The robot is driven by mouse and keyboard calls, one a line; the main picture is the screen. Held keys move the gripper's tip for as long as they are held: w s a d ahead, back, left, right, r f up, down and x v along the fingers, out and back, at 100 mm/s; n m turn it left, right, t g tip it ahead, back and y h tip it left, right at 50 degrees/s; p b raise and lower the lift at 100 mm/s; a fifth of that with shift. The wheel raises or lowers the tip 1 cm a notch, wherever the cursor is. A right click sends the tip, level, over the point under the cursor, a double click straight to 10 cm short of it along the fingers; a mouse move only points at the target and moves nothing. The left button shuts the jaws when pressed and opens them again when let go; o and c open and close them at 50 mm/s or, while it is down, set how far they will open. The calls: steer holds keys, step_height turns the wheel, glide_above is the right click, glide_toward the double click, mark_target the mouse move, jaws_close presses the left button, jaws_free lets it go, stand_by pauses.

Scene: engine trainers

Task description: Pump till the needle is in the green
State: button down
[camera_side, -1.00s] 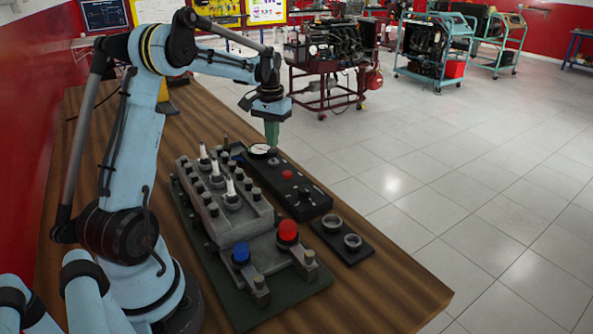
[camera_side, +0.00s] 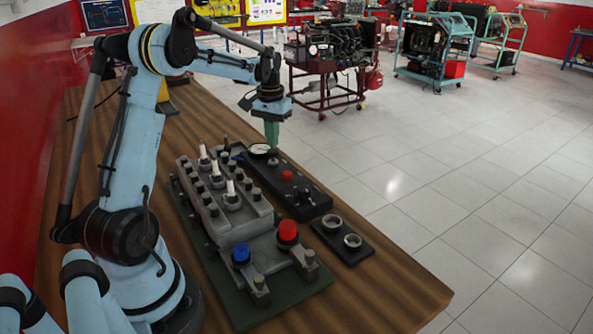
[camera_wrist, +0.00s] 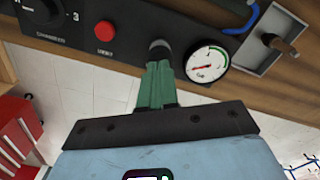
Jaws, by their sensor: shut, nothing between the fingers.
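The pressure gauge (camera_wrist: 207,63) has a white round face and lies right of my fingers in the wrist view. Its needle looks red and points toward the left of the picture; a green stretch shows along the top of the rim, and the needle does not appear to lie on it. The dark pump knob (camera_wrist: 159,49) stands upright at my fingertips; I cannot tell whether they touch it. My gripper (camera_wrist: 157,68) has green fingers, shut together with nothing between them. In the side view my gripper (camera_side: 272,144) points down above the black panel, just right of the gauge (camera_side: 260,150).
The black panel (camera_side: 318,190) also carries a red button (camera_side: 287,175) and a dark rotary knob. An engine block (camera_side: 228,215) with white plugs stands left of it, with a blue button (camera_side: 241,252) and a red button (camera_side: 288,230) in front. Two ring cups (camera_side: 352,241) sit nearby.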

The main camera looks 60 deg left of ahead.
mark_target(273, 150)
steer(key=shift+f, duration=0.1)
stand_by(0.4)
steer(key=shift+f, duration=1.45)
steer(key=shift+r, duration=1.55)
steer(key=shift+f, duration=0.15)
steer(key=shift+f, duration=1.4)
steer(key=shift+r, duration=1.6)
